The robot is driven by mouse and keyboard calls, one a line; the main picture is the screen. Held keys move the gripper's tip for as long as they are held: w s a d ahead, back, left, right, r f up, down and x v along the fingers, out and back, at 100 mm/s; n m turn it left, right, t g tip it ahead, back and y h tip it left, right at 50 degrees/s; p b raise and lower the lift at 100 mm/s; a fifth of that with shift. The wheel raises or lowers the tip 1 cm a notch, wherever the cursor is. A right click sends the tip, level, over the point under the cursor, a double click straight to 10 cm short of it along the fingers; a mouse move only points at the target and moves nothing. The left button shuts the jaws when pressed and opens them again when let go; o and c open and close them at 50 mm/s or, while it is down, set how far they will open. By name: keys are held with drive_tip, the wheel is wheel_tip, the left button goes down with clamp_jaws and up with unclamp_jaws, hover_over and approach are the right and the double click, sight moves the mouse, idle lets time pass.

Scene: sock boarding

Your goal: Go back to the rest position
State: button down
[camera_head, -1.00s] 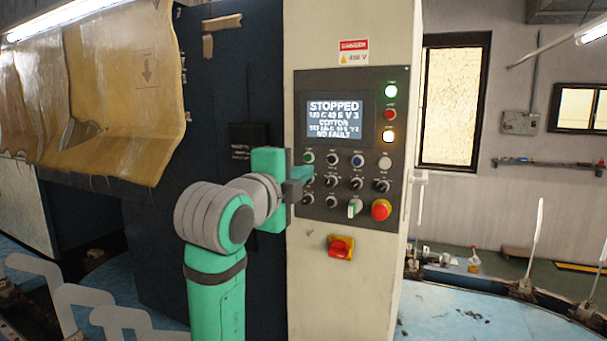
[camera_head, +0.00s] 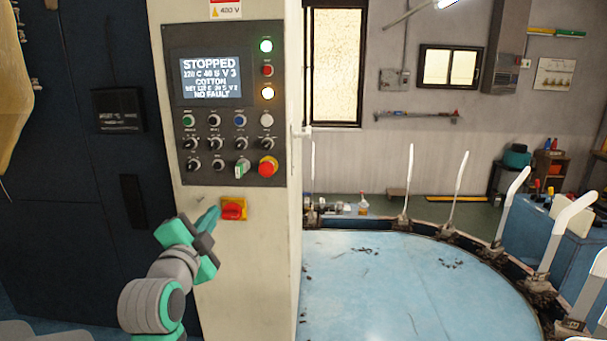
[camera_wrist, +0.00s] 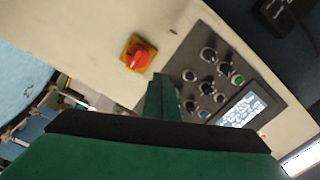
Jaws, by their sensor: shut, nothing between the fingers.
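My gripper (camera_head: 207,220) is in the lower left of the head view, in front of the cream control cabinet (camera_head: 245,285). It is shut and empty, beside and to the left of the red rotary switch on a yellow plate (camera_head: 233,209). I cannot tell whether the tips touch the cabinet. In the wrist view the shut fingers (camera_wrist: 162,95) point up, between the red switch (camera_wrist: 138,57) and the tilted control panel (camera_wrist: 178,72). The panel screen (camera_head: 210,78) reads STOPPED, COTTON, NO FAULT.
A round light-blue table (camera_head: 380,290) with white upright boards (camera_head: 455,190) around its rim spreads to the right. A dark blue housing (camera_head: 75,220) stands on the left. A red mushroom button (camera_head: 268,167) sits at the panel's lower right.

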drive_tip(key=s+d+f+n+y, duration=0.1)
drive_tip(key=s+d+f+n, duration=0.15)
drive_tip(key=f, duration=0.85)
drive_tip(key=s+d+f+n, duration=0.1)
drive_tip(key=d+f+n, duration=0.2)
drive_tip(key=f, duration=0.7)
drive_tip(key=s+d+f+n+g+y, duration=0.1)
drive_tip(key=s+d+f+n, duration=0.15)
drive_tip(key=s+f, duration=0.4)
drive_tip(key=s+d+f+n, duration=0.1)
drive_tip(key=s+d+f, duration=0.3)
drive_tip(key=f, duration=0.5)
drive_tip(key=s+d+f+n+g, duration=0.1)
drive_tip(key=s+d+f+n, duration=0.2)
drive_tip(key=s, duration=0.6)
drive_tip(key=s+d+f, duration=0.3)
drive_tip(key=s+f, duration=0.2)
drive_tip(key=s, duration=0.4)
drive_tip(key=s+d+r+n+h, duration=0.1)
drive_tip(key=s+d+r, duration=0.1)
drive_tip(key=s, duration=1.6)
drive_tip(key=shift+s+d+g, duration=0.2)
drive_tip(key=shift+d+g, duration=0.2)
drive_tip(key=shift+d, duration=0.1)
drive_tip(key=shift+r, duration=0.1)
drive_tip(key=shift+a, duration=0.1)
